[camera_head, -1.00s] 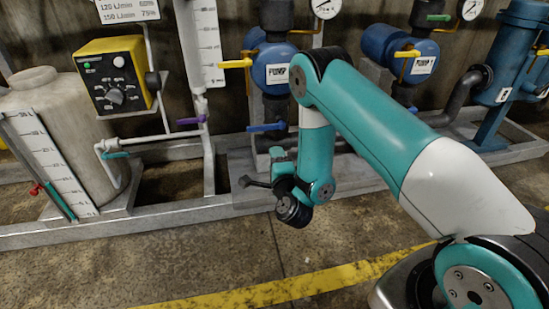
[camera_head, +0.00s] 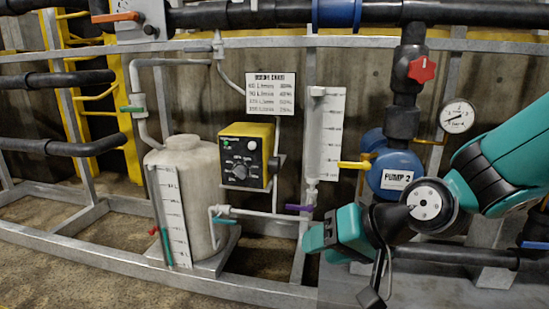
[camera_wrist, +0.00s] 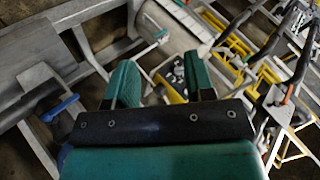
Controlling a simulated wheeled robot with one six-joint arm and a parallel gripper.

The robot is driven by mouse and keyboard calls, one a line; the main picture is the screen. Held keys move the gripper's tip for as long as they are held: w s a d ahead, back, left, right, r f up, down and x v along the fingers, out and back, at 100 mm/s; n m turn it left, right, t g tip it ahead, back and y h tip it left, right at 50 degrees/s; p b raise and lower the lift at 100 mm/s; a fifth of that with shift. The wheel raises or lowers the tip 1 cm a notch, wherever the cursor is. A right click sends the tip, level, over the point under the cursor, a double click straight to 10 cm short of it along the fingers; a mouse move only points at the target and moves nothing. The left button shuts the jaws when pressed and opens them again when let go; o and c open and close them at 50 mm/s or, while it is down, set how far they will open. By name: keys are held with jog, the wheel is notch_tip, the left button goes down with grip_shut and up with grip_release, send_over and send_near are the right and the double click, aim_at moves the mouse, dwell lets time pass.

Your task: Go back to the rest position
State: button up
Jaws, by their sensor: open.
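My gripper (camera_head: 322,236) is in the lower right of the head view, in front of the skid frame and left of the pump marked PUMP 2 (camera_head: 392,174). The arm comes in from the right edge. In the wrist view the two green fingers of my gripper (camera_wrist: 161,82) stand apart with nothing between them. In the head view the gripper overlaps the lower pipework in the picture; I see no contact with it.
A white tank (camera_head: 188,190) with a level scale stands at left. A yellow control box (camera_head: 246,156) sits beside it. Metal frame rails (camera_head: 120,250) run along the floor. Black pipes (camera_head: 250,14) cross the top. Open floor (camera_head: 40,285) lies at front left.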

jog(key=s+d+r+n+g+h, duration=0.2)
jog(key=s+d+n, duration=0.1)
jog(key=s, duration=0.5)
jog(key=s+d+r+n+g+h, duration=0.2)
jog(key=s+d+n+g, duration=0.1)
jog(key=s, duration=0.5)
notch_tip(320, 180, up, 38)
jog(key=s+p, duration=0.1)
jog(key=p, duration=3.7)
jog(key=shift+d, duration=0.3)
jog(key=shift+s, duration=0.1)
jog(key=shift+c, duration=0.5)
